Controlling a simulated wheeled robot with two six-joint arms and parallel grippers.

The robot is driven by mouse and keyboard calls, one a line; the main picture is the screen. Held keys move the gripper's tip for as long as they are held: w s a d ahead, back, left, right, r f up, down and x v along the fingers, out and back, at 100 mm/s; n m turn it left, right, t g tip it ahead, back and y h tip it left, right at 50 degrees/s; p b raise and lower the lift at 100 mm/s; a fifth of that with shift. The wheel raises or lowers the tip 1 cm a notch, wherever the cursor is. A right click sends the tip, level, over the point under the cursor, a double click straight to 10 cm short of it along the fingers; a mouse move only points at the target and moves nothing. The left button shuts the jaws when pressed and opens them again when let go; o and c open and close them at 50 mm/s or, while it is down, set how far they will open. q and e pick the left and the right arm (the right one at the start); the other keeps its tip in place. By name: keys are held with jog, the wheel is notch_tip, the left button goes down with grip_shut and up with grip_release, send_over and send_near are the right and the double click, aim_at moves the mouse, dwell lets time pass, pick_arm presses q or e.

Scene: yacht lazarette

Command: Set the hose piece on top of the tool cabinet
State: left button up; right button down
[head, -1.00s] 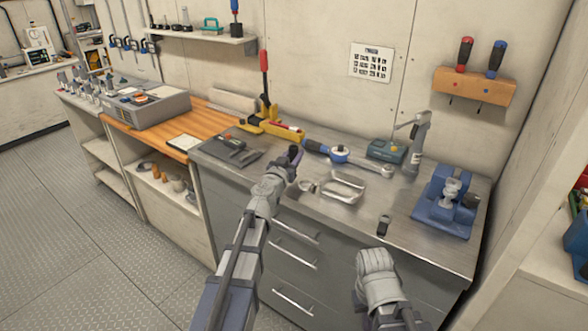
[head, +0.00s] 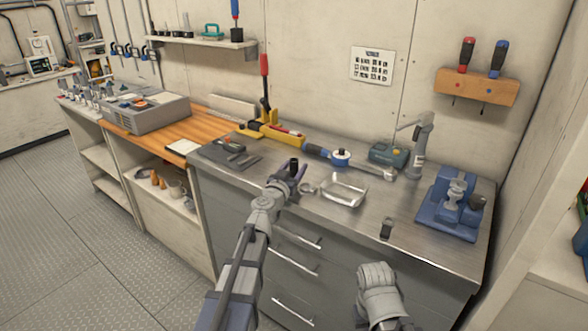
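The tool cabinet is the grey drawer unit with a bare metal top (head: 335,222), in the middle of the head view. The hose piece (head: 294,164) looks like a short black upright cylinder. It sits between the dark purple fingers of my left gripper (head: 289,174), which appears shut on it. This gripper is over the front left part of the cabinet top. I cannot tell whether the hose piece's lower end touches the top, because the fingers hide it. My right gripper (head: 378,278) is in front of the cabinet's right drawers; its fingers are hidden.
A shiny metal tray (head: 343,191) and a small ring lie right of the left gripper. A small black object (head: 386,229) lies near the front edge.

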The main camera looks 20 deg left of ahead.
pick_arm(q)
jog(key=shift+o, duration=0.2)
jog(key=shift+r, duration=0.2)
jog(key=s+a, duration=0.1)
jog(key=s, duration=1.1)
dwell(0.8)
